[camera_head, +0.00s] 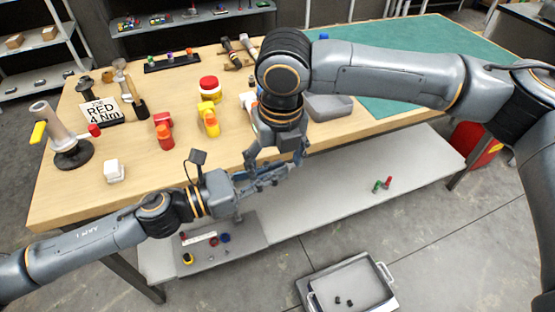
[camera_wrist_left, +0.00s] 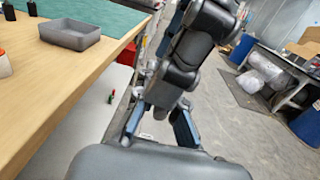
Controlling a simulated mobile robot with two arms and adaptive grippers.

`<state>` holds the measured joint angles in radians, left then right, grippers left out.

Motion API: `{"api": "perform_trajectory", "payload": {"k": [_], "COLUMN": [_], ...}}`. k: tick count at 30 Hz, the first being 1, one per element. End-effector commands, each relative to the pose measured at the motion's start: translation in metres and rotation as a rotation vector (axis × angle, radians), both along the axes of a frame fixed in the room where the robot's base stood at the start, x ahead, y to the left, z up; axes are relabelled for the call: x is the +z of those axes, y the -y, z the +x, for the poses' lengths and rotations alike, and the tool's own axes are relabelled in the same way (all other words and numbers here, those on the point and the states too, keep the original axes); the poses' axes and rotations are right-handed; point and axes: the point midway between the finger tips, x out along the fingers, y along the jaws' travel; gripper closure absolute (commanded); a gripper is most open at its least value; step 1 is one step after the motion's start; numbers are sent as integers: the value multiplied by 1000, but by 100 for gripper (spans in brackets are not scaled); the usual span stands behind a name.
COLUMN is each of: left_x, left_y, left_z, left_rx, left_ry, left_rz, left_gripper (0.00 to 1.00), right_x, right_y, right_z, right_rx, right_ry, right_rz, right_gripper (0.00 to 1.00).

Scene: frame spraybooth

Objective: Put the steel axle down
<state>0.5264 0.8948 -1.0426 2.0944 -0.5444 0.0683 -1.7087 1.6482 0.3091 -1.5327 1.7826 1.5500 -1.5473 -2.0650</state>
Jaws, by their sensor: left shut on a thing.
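My left gripper (camera_head: 272,178) comes in from the left and is in front of the table's near edge, above the low shelf. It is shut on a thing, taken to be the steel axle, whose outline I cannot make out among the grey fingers. Its fingers (camera_wrist_left: 160,125) show in the left wrist view. My right gripper (camera_head: 276,158) reaches down from above and overlaps the left one in the head view. Whether the two touch, and whether the right one is open or shut, I cannot tell.
The wooden table (camera_head: 150,185) holds a torque sign (camera_head: 101,112), a white block (camera_head: 114,171), red and yellow parts and a grey tray (camera_head: 328,107). Small parts lie on the low shelf (camera_head: 340,190). A metal tray (camera_head: 381,296) is on the floor.

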Motion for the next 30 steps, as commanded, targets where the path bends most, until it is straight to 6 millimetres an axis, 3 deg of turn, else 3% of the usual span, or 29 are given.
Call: {"api": "perform_trajectory", "payload": {"k": [4,20,21,24,30], "left_x": [6,9,9,9,7], "left_y": [1,1,1,1,1], "left_z": [0,0,0,0,0], "left_rx": [-3,-6,-6,-6,-6], "left_ry": [11,20,20,21,15], "left_rz": [-6,-7,-7,-6,-6], "left_gripper": [100,100,100,100,100], "right_x": [-4,-6,-6,-6,-4], "right_y": [6,9,9,8,5], "right_z": [2,4,4,4,2], "right_rx": [-9,-20,-20,-18,-11], "right_ry": [-2,-2,-2,-2,-2], "right_rz": [-19,-22,-22,-20,-16], "right_gripper": [66,58,23,3,0]}}
